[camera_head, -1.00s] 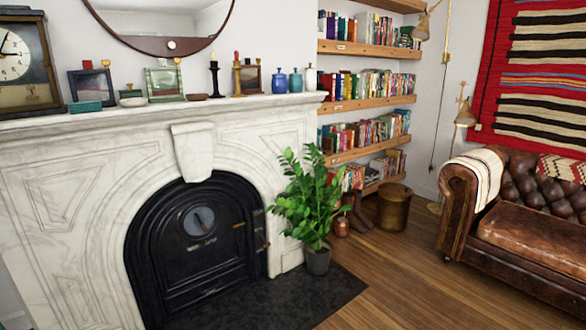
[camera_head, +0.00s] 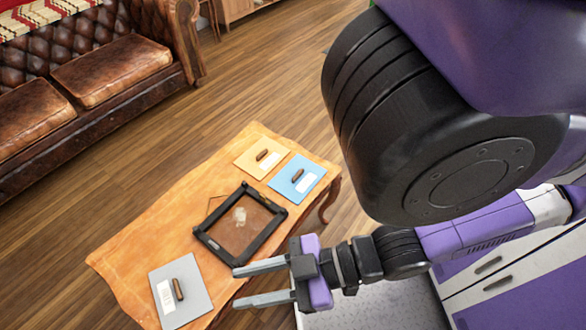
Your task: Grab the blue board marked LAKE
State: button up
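A blue board (camera_head: 284,184) lies flat at the right far end of the low wooden table (camera_head: 140,248). It has a brown handle on top and a white label; the lettering is too small to read. My gripper (camera_head: 238,286) is open and empty, its two fingers pointing left in the picture. In the picture it shows in front of the near side of the table, well below the blue board. I cannot tell its exact height.
A yellow board (camera_head: 246,161) lies right beside the blue one. A dark frame (camera_head: 203,234) is mid-table, and a grey board (camera_head: 196,289) lies at the left end; the boards have brown handles. A leather sofa (camera_head: 100,72) stands behind, across open wooden floor.

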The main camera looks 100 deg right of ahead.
aim_at(294, 182)
jog(key=k+z, duration=0.4)
jog(key=k+l+z, duration=0.15)
jog(key=z, duration=0.25)
jog(key=k+l+z, duration=0.2)
jog(key=k+l, duration=0.75)
jog(key=k, duration=0.15)
jog(key=i+j, duration=0.1)
jog(key=j, duration=0.3)
jog(key=i+j, duration=0.15)
jog(key=j, duration=0.25)
jog(key=i+j, duration=0.1)
jog(key=j, duration=0.25)
